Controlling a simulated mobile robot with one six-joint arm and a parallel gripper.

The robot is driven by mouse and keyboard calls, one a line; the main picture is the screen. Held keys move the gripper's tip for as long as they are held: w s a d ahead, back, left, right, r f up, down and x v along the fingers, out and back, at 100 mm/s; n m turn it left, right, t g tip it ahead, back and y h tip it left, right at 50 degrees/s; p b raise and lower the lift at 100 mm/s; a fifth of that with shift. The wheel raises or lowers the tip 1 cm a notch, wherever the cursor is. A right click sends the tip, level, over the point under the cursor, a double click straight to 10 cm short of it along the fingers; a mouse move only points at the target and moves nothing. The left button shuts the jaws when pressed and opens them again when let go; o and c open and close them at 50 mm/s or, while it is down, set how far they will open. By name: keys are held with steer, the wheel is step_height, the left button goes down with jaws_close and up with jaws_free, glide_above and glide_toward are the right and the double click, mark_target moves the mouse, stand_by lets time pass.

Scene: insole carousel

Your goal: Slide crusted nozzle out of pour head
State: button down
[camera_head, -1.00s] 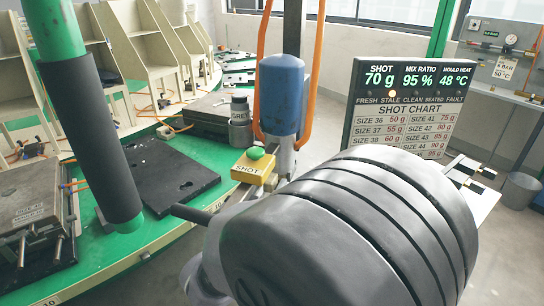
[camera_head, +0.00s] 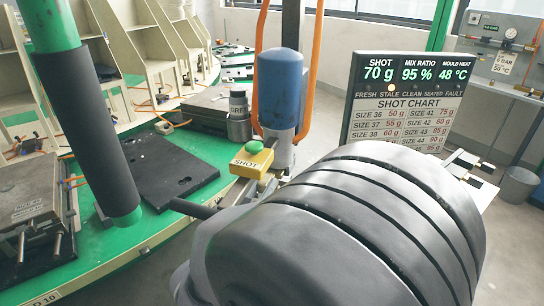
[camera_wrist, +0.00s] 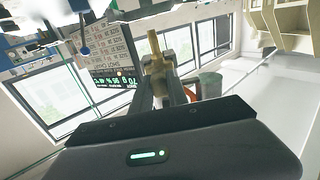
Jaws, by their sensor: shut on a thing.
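In the wrist view my gripper (camera_wrist: 160,84) is shut on a tan, brass-coloured nozzle (camera_wrist: 155,48), which sticks out beyond the grey fingers. Its far end looks free in the picture, with no pour head visibly around it. In the head view a blue cylinder (camera_head: 278,90) on a grey column, which may be part of the pour head, stands behind my arm. Its lower part is partly hidden.
A yellow box with a green SHOT button (camera_head: 252,160) stands before the blue cylinder. The display board (camera_head: 400,100) reads 70 g, with a lamp lit near STALE. The green carousel table (camera_head: 120,245) carries a black plate (camera_head: 165,172). A grey canister (camera_head: 239,118) stands behind.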

steer(key=shift+v, duration=3.05)
